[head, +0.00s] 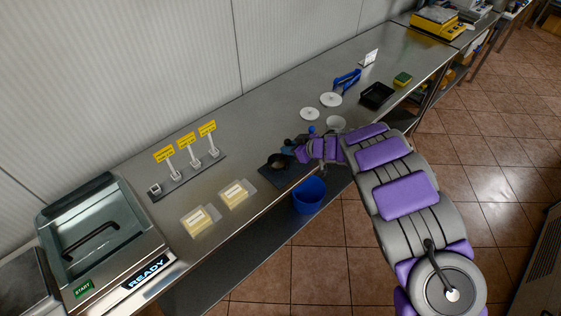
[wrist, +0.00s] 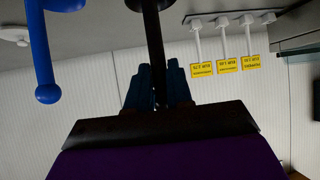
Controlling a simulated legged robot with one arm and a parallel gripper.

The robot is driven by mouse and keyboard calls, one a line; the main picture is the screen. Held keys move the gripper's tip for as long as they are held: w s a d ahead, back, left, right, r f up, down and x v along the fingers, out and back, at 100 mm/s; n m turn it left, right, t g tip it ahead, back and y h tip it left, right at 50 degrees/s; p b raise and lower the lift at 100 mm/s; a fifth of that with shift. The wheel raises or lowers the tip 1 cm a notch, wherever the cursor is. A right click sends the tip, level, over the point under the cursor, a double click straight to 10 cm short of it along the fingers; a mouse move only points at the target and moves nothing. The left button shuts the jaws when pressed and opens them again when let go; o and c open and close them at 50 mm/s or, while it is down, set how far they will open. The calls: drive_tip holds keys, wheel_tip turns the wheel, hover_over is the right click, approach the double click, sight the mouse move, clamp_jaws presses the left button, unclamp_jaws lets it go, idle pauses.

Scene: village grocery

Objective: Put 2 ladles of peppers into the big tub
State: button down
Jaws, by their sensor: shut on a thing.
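My gripper (head: 290,151) is over the front edge of the steel counter. In the wrist view its teal fingers (wrist: 156,86) are shut on a thin black handle (wrist: 155,40), likely the ladle's; its far end runs out of the top of the picture. In the head view a dark round shape (head: 277,162), perhaps the ladle's bowl or a small pot, is just left of my gripper, above a dark mat (head: 287,177). A clear round tub (head: 336,123) stands behind my forearm, partly hidden. I cannot make out any peppers.
Two white lids (head: 331,100) lie behind the clear tub. Two packs (head: 200,220) lie at the counter's front left. Yellow signs (head: 186,148) stand behind them. A sealing machine (head: 105,240) fills the left end. A blue bucket (head: 308,195) is below the front edge.

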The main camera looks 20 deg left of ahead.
sight(290, 142)
drive_tip(key=shift+r+p, duration=2.5)
drive_tip(key=shift+r, duration=0.25)
drive_tip(key=shift+f, duration=0.1)
